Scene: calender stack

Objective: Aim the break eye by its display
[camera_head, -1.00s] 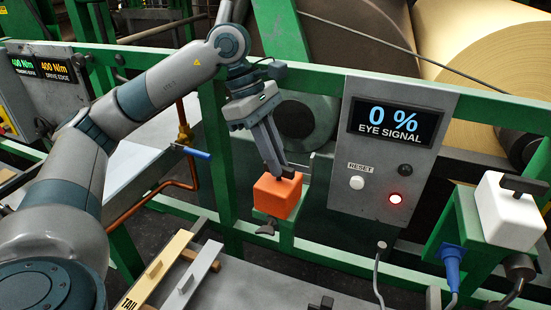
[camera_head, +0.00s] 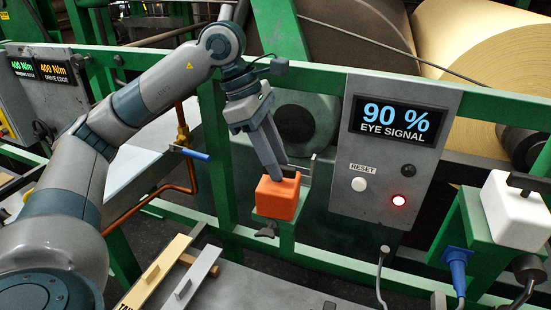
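The orange break eye (camera_head: 277,199) sits on a green bracket at the machine rail, with a dark clamp knob (camera_head: 267,230) below it. My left gripper (camera_head: 274,173) comes down on its top from the upper left. Its fingers are close together at the dark handle on top, which they mostly hide; they look closed on it. The display (camera_head: 398,120) on the grey panel reads 90 % EYE SIGNAL. A red lamp (camera_head: 399,200) is lit below it. My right gripper is out of view.
The panel has a white RESET button (camera_head: 359,185). A white box (camera_head: 516,212) with a dark handle stands on a green bracket at the right. A grey bar (camera_head: 190,278) and a cream bar (camera_head: 160,270) lie at the lower left. Green rails cross the scene.

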